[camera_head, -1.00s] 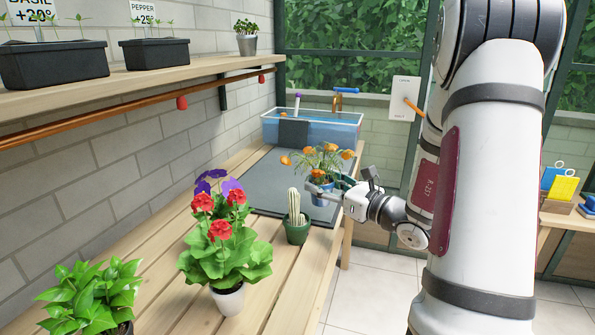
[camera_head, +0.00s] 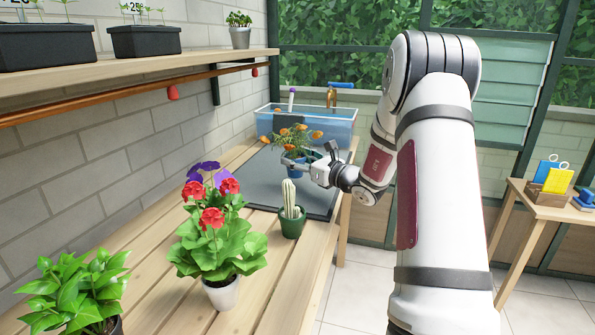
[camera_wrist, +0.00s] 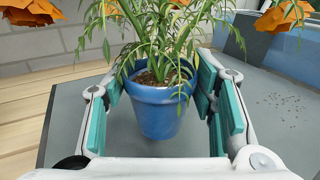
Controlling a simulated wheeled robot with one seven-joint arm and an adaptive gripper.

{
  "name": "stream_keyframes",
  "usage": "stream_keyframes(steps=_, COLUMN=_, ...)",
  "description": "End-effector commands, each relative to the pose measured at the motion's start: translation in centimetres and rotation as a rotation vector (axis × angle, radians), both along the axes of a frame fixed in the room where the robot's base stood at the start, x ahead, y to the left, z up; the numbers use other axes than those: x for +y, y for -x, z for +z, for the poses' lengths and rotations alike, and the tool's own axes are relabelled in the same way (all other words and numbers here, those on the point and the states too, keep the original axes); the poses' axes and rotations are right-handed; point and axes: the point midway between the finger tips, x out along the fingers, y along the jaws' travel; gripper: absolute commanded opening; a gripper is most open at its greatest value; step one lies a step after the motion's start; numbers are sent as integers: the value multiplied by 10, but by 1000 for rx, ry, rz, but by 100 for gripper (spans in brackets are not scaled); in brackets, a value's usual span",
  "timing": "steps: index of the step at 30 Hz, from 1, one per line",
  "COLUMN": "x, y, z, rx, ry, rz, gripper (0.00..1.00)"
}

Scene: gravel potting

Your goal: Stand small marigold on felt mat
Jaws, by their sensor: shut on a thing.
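The small marigold has orange flowers (camera_head: 296,136) and stands in a blue pot, seen clearly in the wrist view (camera_wrist: 158,108). My gripper (camera_head: 310,165) is shut on the blue pot, with teal pads on both sides of it in the wrist view. The pot is upright over the dark grey felt mat (camera_head: 250,184); I cannot tell whether its base touches the mat. The mat lies on the wooden bench, and it also shows in the wrist view (camera_wrist: 262,118) with a few dark crumbs on it.
A cactus in a green pot (camera_head: 291,222) stands at the mat's near edge. A blue water tub (camera_head: 325,125) is behind the mat. A shelf (camera_head: 150,75) runs along the left wall.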

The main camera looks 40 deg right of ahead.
Motion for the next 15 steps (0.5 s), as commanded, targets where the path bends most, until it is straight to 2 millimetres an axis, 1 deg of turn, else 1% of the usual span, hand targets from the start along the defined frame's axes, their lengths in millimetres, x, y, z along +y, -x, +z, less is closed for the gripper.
stream_keyframes(steps=1, x=0, y=1, z=-14, rx=6, ry=-4, rz=-1, gripper=18)
stream_keyframes(steps=3, x=0, y=1, z=-24, rx=6, ry=-4, rz=-2, gripper=18)
stream_keyframes(steps=5, x=0, y=1, z=-30, rx=4, ry=-3, rz=-1, gripper=18)
stream_keyframes(steps=15, x=0, y=1, z=-32, rx=2, ry=-2, rz=-2, gripper=18)
